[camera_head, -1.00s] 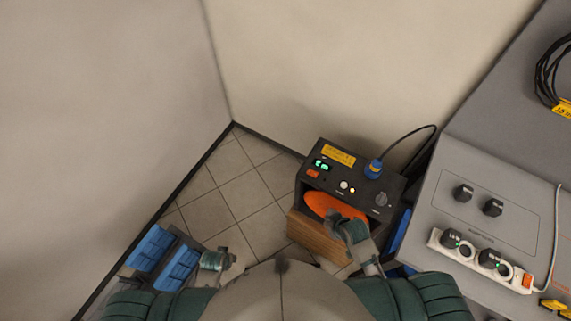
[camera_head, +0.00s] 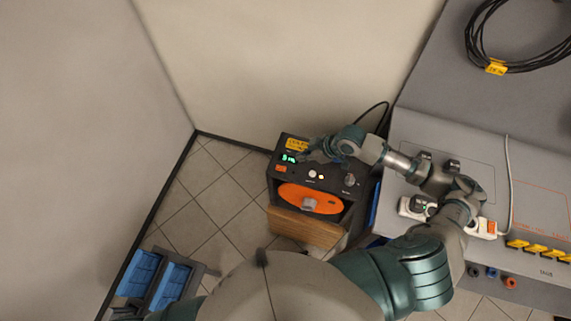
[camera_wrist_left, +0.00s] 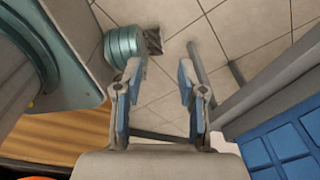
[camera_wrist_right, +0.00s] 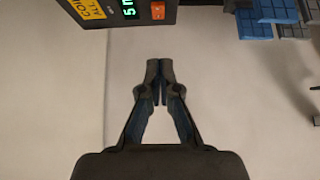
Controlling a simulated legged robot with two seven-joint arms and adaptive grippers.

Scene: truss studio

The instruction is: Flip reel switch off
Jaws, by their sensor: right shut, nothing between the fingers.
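The reel is an orange disc (camera_head: 329,199) with a grey hub, set in the front of a dark box (camera_head: 327,178). An orange-red rocker switch (camera_head: 281,168) sits at the left of the box's sloping panel, below a lit green display (camera_head: 289,158). The switch also shows at the top of the right wrist view (camera_wrist_right: 158,11); its position is too small to tell. My right gripper (camera_head: 305,154) is over the panel, right of the display and switch. In the right wrist view its fingers (camera_wrist_right: 160,64) are together, empty. My left gripper (camera_wrist_left: 159,92) is open and empty.
A wooden block (camera_head: 305,229) is in front of the reel. A grey bench (camera_head: 417,132) with a power strip (camera_head: 482,227) and coiled black cable (camera_head: 482,42) is at the right. Blue bins (camera_head: 170,287) stand on the floor at the lower left. Walls close the back and left.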

